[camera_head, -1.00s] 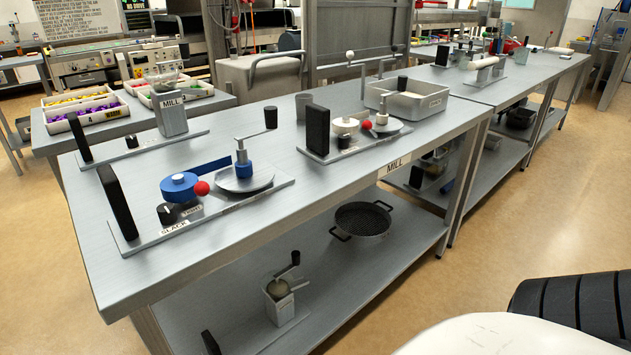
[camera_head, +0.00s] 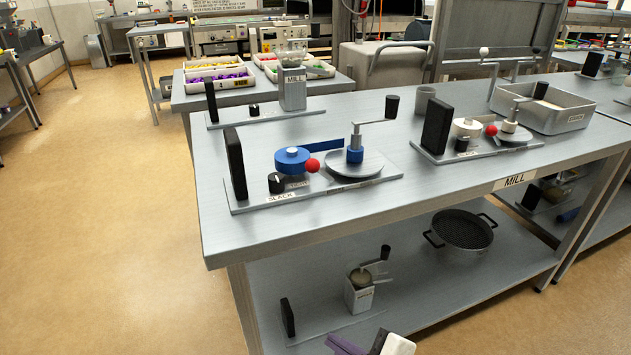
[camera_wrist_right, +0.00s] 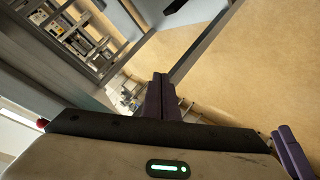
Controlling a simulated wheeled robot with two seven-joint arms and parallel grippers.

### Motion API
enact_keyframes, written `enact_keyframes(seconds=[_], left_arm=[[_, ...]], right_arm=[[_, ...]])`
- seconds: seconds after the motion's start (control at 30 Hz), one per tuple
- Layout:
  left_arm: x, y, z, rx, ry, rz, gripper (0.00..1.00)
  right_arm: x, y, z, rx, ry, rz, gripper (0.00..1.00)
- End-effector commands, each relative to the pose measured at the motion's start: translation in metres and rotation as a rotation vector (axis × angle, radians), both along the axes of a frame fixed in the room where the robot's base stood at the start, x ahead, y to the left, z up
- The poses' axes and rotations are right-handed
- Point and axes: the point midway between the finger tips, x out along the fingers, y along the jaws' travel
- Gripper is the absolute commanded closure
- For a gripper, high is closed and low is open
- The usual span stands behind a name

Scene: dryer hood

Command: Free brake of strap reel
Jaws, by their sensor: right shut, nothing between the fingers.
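A blue strap reel (camera_head: 292,160) sits on a grey base plate (camera_head: 380,178) on the bench, with a blue strap (camera_head: 325,145) running behind it. A red ball (camera_head: 312,165) is at the reel's right front edge. A black knob (camera_head: 276,183) stands in front, by labels reading SLACK and TIGHT. A crank (camera_head: 356,142) on a round grey disc (camera_head: 352,165) is to the right. My right gripper (camera_head: 338,342) shows only at the bottom edge, well below and in front of the reel. Its purple fingers (camera_wrist_right: 161,97) are shut and empty. My left gripper is not in view.
A second reel, cream-coloured (camera_head: 467,127), with another red ball stands to the right. A black upright block (camera_head: 235,163) stands left of the blue reel. The lower shelf holds a small mill (camera_head: 359,292) and a black round pan (camera_head: 462,230). The bench front strip is clear.

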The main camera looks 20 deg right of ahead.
Motion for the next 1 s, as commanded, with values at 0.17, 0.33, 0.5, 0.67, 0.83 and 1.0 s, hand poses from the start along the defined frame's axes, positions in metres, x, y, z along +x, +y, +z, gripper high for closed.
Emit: enact_keyframes(seconds=[0.17,0.33,0.5,0.67,0.83,1.0], left_arm=[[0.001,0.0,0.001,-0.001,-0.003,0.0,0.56],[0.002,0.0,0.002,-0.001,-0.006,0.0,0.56],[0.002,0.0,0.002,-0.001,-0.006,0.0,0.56],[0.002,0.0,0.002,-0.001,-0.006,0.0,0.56],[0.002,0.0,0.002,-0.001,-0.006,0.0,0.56],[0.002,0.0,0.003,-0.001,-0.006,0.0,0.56]], right_arm=[[0.068,-0.012,0.13,-0.593,-0.4,0.319,1.0],[0.086,-0.02,0.207,-1.015,-0.617,0.452,1.0],[0.089,-0.024,0.234,-1.189,-0.688,0.491,1.0],[0.089,-0.025,0.236,-1.199,-0.692,0.494,1.0],[0.09,-0.025,0.235,-1.197,-0.691,0.492,1.0],[0.102,-0.021,0.234,-1.194,-0.69,0.488,1.0]])
